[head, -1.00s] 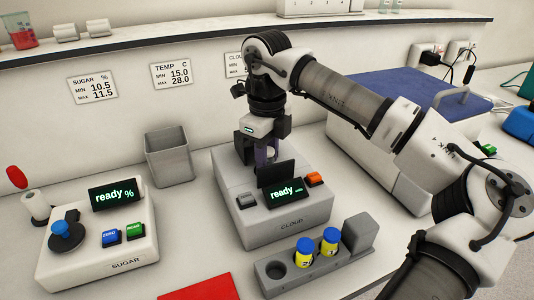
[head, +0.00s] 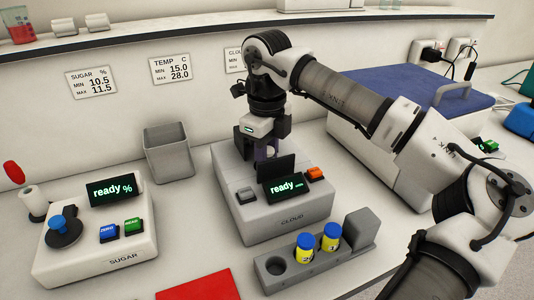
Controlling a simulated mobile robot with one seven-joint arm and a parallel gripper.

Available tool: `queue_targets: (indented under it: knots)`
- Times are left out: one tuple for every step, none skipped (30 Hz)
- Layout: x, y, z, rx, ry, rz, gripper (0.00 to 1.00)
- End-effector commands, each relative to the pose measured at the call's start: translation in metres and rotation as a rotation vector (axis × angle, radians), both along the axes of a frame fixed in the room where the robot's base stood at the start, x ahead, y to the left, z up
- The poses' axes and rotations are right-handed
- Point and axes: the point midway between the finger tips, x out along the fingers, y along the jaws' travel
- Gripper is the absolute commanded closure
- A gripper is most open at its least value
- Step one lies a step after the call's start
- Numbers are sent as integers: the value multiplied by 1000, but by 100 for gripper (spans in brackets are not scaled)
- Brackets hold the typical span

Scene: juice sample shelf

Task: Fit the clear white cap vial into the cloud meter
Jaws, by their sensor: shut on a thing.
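The cloud meter (head: 283,222) stands in the middle of the bench, its display (head: 284,187) reading "ready". A dark lid or flap (head: 277,169) stands upright behind the display. My gripper (head: 263,153) points down over the back part of the meter, behind this flap. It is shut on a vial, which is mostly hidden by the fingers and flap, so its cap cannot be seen. I cannot tell how deep the vial sits in the meter's well.
A grey rack (head: 272,274) in front holds two yellow-labelled, blue-capped vials (head: 306,247) and has an empty hole at left. The sugar meter (head: 97,246) stands left, a grey bin (head: 168,153) behind it. A blue-lidded box (head: 420,87) is at right, and a red mat (head: 200,286) in front.

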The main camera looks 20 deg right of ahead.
Motion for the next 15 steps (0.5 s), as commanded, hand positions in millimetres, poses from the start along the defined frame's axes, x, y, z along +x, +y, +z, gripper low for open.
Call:
queue_targets:
  knots:
    - [-1, 0, -4, 0, 5, 0, 96]
    - [-1, 0, -3, 1, 6, 0, 96]
    - [-1, 0, -4, 0, 6, 0, 96]
    - [-1, 0, -4, 0, 6, 0, 96]
    - [-1, 0, -4, 1, 8, 0, 96]
    - [-1, 0, -4, 1, 8, 1, 70]
    - [-1, 0, -4, 1, 8, 1, 66]
    - [-1, 0, -5, 1, 9, 1, 62]
    - [-1, 0, -5, 1, 9, 1, 57]
    - [-1, 0, -5, 1, 11, 2, 53]
    - [-2, 1, -5, 2, 11, 2, 49]
    - [-2, 1, -6, 2, 13, 3, 48]
    - [-2, 1, -6, 2, 14, 4, 48]
    - [-2, 1, -6, 3, 15, 4, 48]
    - [-3, 2, -7, 3, 16, 5, 48]
